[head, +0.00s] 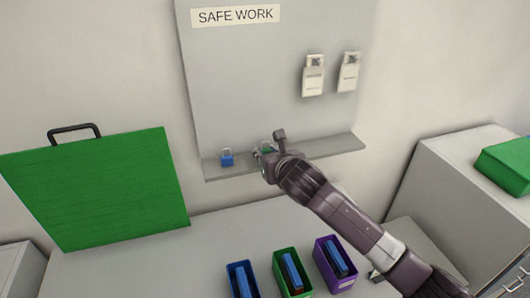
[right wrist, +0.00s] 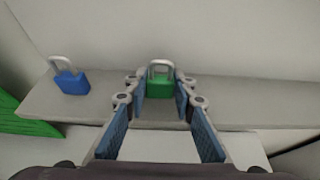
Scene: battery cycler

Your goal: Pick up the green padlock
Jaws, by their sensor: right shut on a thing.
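The green padlock (right wrist: 159,88) stands upright on the grey shelf (right wrist: 240,108), its shackle up, between the fingertips of my right gripper (right wrist: 158,90). The fingers are shut on the sides of its body. In the head view my right gripper (head: 264,154) reaches the shelf below the board, and only a bit of the green padlock (head: 267,149) shows behind it. A blue padlock (head: 227,158) stands on the shelf to the left, apart from the gripper; it also shows in the right wrist view (right wrist: 72,82). My left gripper is not in view.
A "SAFE WORK" board (head: 240,80) with two white tag holders (head: 313,76) rises behind the shelf. A large green panel with a handle (head: 100,190) stands at left. Blue, green (head: 290,275) and purple bins stand on the table below. A green box (head: 508,163) sits on the right cabinet.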

